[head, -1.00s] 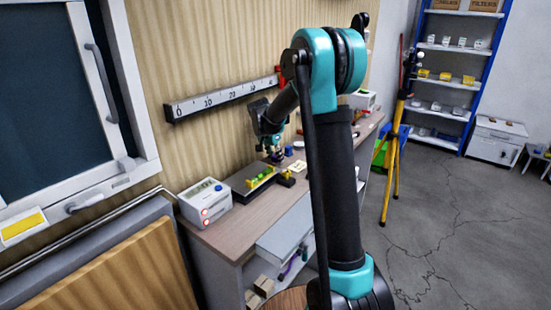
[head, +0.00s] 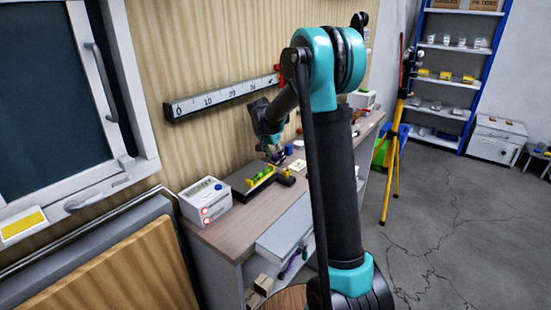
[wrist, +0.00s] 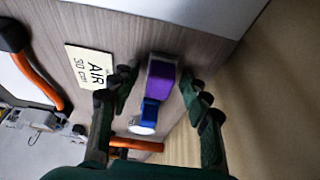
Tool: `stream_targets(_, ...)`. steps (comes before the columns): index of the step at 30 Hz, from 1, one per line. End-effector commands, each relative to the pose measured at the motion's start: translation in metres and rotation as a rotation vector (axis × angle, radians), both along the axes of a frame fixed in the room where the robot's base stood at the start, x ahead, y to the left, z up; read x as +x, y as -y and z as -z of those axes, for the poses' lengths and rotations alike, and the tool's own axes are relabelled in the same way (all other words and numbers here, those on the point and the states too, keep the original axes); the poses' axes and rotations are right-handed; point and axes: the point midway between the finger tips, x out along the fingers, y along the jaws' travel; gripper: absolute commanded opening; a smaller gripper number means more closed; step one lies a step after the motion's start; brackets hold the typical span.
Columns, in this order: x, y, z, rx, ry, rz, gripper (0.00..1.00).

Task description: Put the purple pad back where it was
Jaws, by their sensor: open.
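The purple pad (wrist: 161,80) shows in the wrist view on the wood-grained bench top, with a pale grey edge along its upper and left sides. A blue piece with a white round end (wrist: 148,113) is just below it in that view and overlaps its outline. My gripper (wrist: 158,83) is open, with one dark green finger to each side of the pad; I cannot tell whether they touch it. In the head view my gripper (head: 270,149) is over the back of the bench, and a small purple patch shows close by it.
A card reading AIR (wrist: 90,65) lies left of the pad, and an orange cylinder (wrist: 135,144) lies below it. In the head view, a white instrument box (head: 206,201) and a dark tray with a yellow-green level (head: 260,178) stand nearer on the bench (head: 225,232).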

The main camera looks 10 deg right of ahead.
Motion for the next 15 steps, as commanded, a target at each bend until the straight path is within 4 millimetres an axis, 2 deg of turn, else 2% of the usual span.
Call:
stream_targets(5,-0.006,-0.006,-0.023,0.000,0.000,-0.001,0.47)
stream_targets(15,-0.024,-0.024,-0.087,0.000,0.000,-0.001,0.47)
